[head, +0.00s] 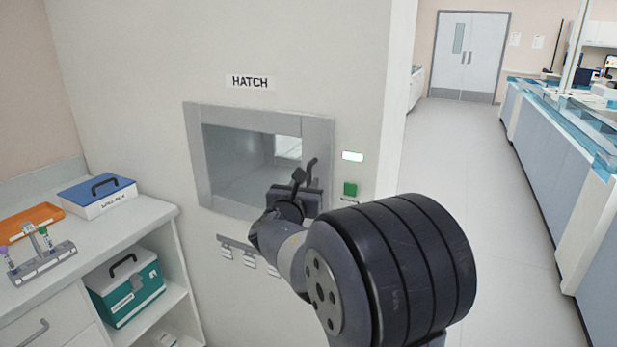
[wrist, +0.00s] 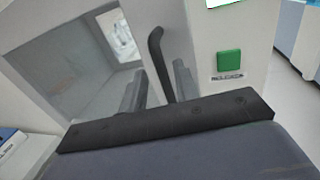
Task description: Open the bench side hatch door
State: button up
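The hatch door (head: 238,160) is a grey-framed, see-through panel in the pale wall under a "HATCH" sign (head: 250,82). It looks closed in its frame, though its edge is hard to make out. It also shows in the wrist view (wrist: 75,80). The dark curved door handle (head: 312,166) stands at the door's right side, and in the wrist view the handle (wrist: 157,52) rises between my fingers. My gripper (head: 304,180) is open at the handle, one finger on each side in the wrist view (wrist: 159,85). Gaps show, and the handle's lower end is hidden.
A green button (head: 350,189) and a lit panel (head: 352,157) are right of the hatch. Labelled hooks (head: 250,255) are below it. At left, a counter (head: 140,212) holds a blue-lidded box (head: 97,195), orange tray (head: 30,222) and tube rack (head: 42,264). The right aisle is clear.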

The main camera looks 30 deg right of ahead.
aim_at(308, 180)
jog(key=shift+x, duration=1.8)
jog(key=shift+c, duration=0.5)
grip_shut()
